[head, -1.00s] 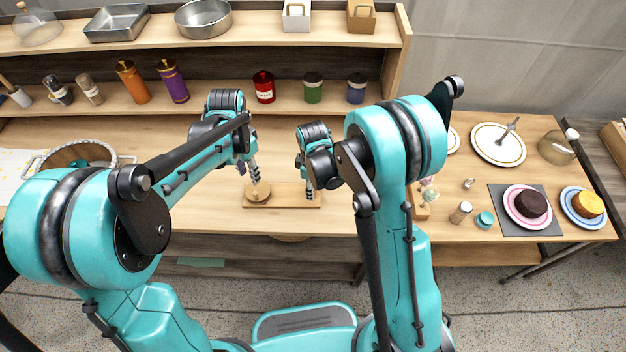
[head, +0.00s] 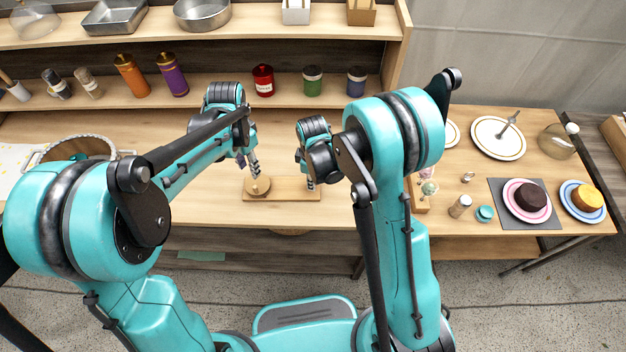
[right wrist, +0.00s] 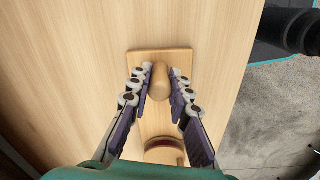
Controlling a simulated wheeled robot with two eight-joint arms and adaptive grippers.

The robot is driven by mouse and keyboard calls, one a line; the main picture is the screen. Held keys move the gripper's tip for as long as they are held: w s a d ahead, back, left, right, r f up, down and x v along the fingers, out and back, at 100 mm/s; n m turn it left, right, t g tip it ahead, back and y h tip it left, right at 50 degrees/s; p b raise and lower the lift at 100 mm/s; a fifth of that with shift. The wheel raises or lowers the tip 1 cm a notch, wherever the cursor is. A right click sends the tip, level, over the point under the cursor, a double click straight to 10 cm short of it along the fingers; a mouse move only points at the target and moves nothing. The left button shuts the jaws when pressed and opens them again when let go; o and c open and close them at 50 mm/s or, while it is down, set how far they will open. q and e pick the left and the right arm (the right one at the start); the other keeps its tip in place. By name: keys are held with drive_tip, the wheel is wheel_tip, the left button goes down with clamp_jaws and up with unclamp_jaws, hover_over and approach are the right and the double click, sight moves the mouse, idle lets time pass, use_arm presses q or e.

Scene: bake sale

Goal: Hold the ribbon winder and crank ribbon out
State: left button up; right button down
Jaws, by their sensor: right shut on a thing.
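The ribbon winder is a flat wooden board (head: 290,188) on the table, with a round wooden reel (head: 257,188) at its left end and an upright wooden post at its right end. In the right wrist view the post (right wrist: 160,82) stands between the fingers of my right gripper (right wrist: 160,88), which is shut on it. The reel (right wrist: 164,153) shows at the bottom there, with a reddish band, partly cut off by my gripper's body. My left gripper (head: 254,168) points down at the reel's top. Its fingers are too small to tell whether they are open or shut.
Shelves with tins, bottles and pans run along the back. A side table at the right holds a dark cake (head: 531,195), a yellow cake (head: 587,198) and a white plate (head: 497,138). The tabletop around the winder is clear.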

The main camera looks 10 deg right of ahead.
use_arm(q)
drive_tip(key=shift+f, duration=0.25)
idle(2.2)
drive_tip(key=shift+w+d, duration=0.2)
drive_tip(key=shift+w, duration=0.1)
drive_tip(key=c, duration=0.7)
drive_tip(key=shift+n, duration=0.6)
drive_tip(key=w+d, duration=0.2)
drive_tip(key=w, duration=0.1)
drive_tip(key=w+d, duration=0.1)
drive_tip(key=shift+w+f, duration=0.2)
drive_tip(key=shift+f, duration=0.15)
clamp_jaws()
drive_tip(key=f, duration=0.5)
drive_tip(key=shift+w+a, duration=0.1)
drive_tip(key=shift+w, duration=0.25)
drive_tip(key=a, duration=0.5)
drive_tip(key=s+d, duration=0.1)
drive_tip(key=s, duration=0.1)
drive_tip(key=s+d, duration=0.1)
drive_tip(key=s, duration=0.3)
drive_tip(key=shift+d, duration=0.4)
drive_tip(key=shift+s+d, duration=0.15)
drive_tip(key=shift+d, duration=0.85)
